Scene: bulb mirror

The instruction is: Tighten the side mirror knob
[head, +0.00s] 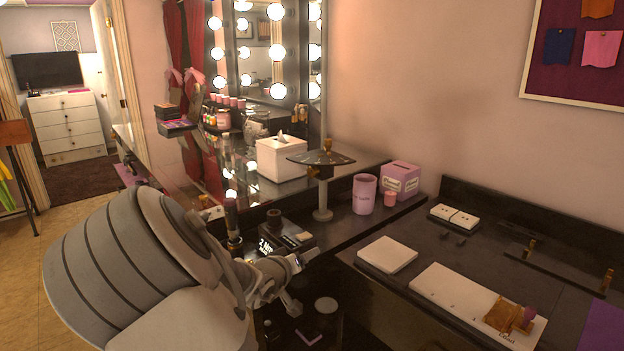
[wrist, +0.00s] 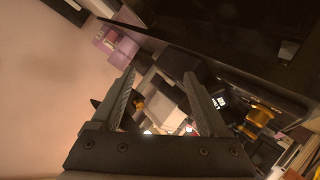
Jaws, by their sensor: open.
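A small round mirror (head: 320,157) lies nearly flat, face edge-on, on top of a grey post stand on the dark vanity top in the head view. A small brass knob (head: 327,144) shows at it; its threads and how tight it is cannot be made out. My gripper (head: 301,281) is in front of the stand, lower and to its left, apart from it. In the wrist view my gripper (wrist: 160,76) has its two fingers spread, with nothing held between them. A small brass-coloured piece (wrist: 138,104) shows beside the left finger; I cannot tell if it is the knob.
A tissue box (head: 281,158) stands behind the stand. A purple cup (head: 364,194) and a purple box (head: 401,180) stand to its right. A dark box (head: 287,236) and a lipstick-like tube (head: 232,218) are near my gripper. The lit wall mirror (head: 262,45) rises behind.

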